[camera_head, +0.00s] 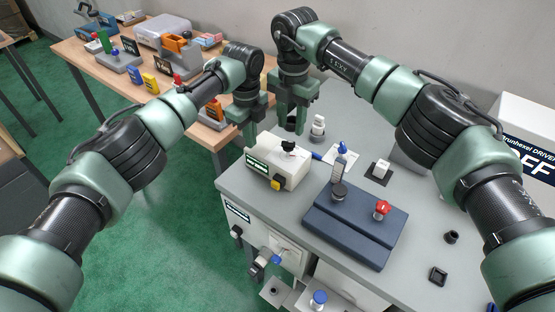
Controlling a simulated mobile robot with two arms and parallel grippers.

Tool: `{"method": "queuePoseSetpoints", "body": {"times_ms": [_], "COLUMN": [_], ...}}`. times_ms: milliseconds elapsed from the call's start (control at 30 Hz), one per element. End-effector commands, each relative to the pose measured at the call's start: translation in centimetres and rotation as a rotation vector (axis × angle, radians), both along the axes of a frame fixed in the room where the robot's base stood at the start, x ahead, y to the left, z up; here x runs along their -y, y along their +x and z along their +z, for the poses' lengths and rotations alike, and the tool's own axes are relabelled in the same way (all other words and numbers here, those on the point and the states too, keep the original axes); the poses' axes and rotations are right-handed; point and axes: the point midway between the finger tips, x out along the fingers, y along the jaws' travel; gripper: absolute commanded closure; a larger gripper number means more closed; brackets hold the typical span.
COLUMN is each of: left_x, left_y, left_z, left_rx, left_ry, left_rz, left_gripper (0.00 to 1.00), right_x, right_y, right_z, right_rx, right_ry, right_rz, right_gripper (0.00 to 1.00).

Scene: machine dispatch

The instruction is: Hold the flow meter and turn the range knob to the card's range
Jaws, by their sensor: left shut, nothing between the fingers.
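A cream box with a green-lit label strip, which looks like the flow meter (293,175), stands at the left edge of the grey bench. A black knob (288,146) sits on its top and a yellow button (277,183) on its front; the knob's setting is too small to read. My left gripper (250,136) is shut and empty, just behind and left of the box. My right gripper (291,122) points down behind the box, its fingers apart, with nothing seen between them. A white and blue sheet (331,156), possibly the card, lies right of the box; its text is unreadable.
A white fitting (318,127) and a dark square pad (377,173) lie behind. A wooden table (125,82) with several devices stands back left.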

Motion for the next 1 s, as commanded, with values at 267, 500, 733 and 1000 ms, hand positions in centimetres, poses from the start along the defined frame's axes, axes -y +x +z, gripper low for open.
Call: {"method": "queuePoseSetpoints", "body": {"times_ms": [267, 500, 733, 1000], "left_x": [0.0, 0.0, 0.0, 0.0], "left_y": [0.0, 0.0, 0.0, 0.0], "left_z": [-0.1, -0.5, -0.9, -1.5], "left_rx": [0.000, 0.000, -0.001, 0.000], "left_ry": [0.000, 0.000, -0.001, 0.000], "left_rz": [0.000, 0.000, -0.001, -0.001], "left_gripper": [1.00, 1.00, 1.00, 1.00], "right_x": [0.0, 0.0, 0.0, 0.0], "right_y": [0.0, 0.0, 0.0, 0.0], "right_z": [0.0, -0.2, -0.4, -0.7], "right_rx": [0.000, 0.000, 0.000, 0.000], "right_ry": [0.000, 0.000, 0.000, 0.000], "right_rz": [0.000, 0.000, 0.000, 0.000], "right_gripper": [0.64, 0.64, 0.64, 0.64]}}
